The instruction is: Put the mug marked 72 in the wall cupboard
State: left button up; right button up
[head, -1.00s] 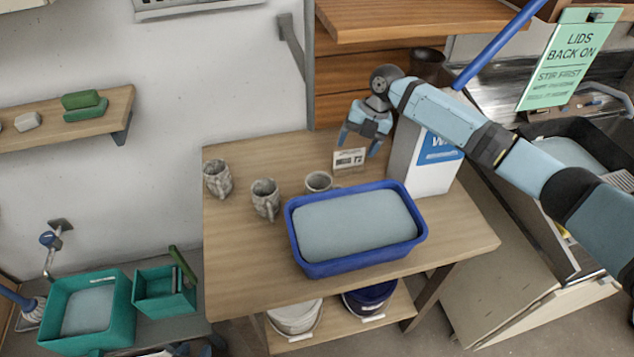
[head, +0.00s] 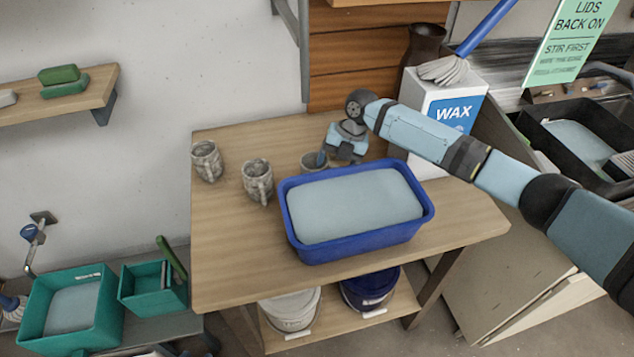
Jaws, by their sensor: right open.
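Three grey speckled mugs stand on the wooden table: a left mug (head: 207,161), a middle mug (head: 257,181) and a right mug (head: 313,163). The right mug is partly hidden behind the blue tub and my right gripper. The card that reads "MUG 72" in the earlier view, just behind the right mug, is hidden now. My right gripper (head: 338,158) is open and low at the right mug, with one finger at or over its rim. I cannot tell whether it touches. My left gripper is not in view. I cannot make out the wall cupboard for certain.
A blue tub (head: 428,216) of pale glaze stands just in front of the right mug. A white WAX box (head: 446,118) stands to the right, beneath my right arm. The front left of the table (head: 230,250) is clear. Two buckets stand on the shelf below.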

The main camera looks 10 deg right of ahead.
jog(key=shift+f, duration=0.1)
jog(key=shift+c, duration=0.5)
jog(key=c, duration=1)
